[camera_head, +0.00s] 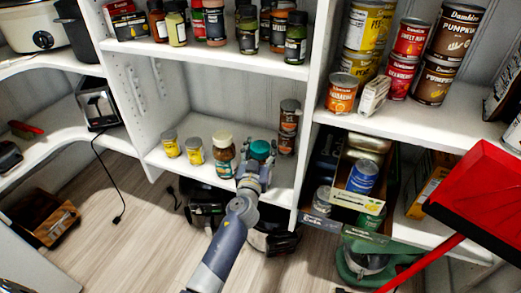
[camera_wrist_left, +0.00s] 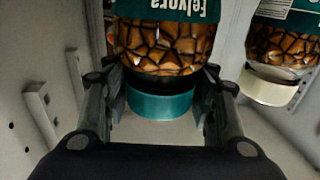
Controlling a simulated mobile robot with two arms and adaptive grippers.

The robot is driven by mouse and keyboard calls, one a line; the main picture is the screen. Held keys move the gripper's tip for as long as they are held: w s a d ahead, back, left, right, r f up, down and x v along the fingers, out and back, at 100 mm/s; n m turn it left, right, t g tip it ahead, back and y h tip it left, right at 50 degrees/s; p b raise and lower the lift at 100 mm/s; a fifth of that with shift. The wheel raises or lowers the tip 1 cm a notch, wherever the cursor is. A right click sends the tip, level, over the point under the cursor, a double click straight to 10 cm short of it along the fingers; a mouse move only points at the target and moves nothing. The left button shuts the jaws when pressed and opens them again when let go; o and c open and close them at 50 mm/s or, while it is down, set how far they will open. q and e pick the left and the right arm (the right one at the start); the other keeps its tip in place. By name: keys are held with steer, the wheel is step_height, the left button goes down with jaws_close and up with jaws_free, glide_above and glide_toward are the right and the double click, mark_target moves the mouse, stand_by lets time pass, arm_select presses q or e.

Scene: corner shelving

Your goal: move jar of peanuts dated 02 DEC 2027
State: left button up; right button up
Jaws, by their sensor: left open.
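A jar of nuts with a teal lid (camera_head: 261,148) stands on the lower middle shelf, mostly hidden behind my left gripper (camera_head: 257,160). In the left wrist view this jar (camera_wrist_left: 162,45) appears upside down, with brown nuts and a dark green label. My left gripper is open, with one finger on each side of the teal lid; I cannot tell whether they touch it. A similar jar with a cream lid (camera_head: 224,152) stands to its left; it also shows in the wrist view (camera_wrist_left: 285,45). No date is readable. My right gripper is out of view.
Two small yellow cans (camera_head: 194,151) stand farther left on the shelf. Stacked brown containers (camera_head: 288,125) stand close on the right, by the upright panel. Bottles line the shelf above (camera_head: 215,62). A red dustpan (camera_head: 485,195) is at far right.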

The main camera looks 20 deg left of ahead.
arm_select(q)
steer(key=o, duration=0.5)
steer(key=s, duration=0.4)
steer(key=s+d, duration=0.1)
steer(key=s, duration=0.6)
steer(key=shift+s+d, duration=0.3)
steer(key=shift+s, duration=0.1)
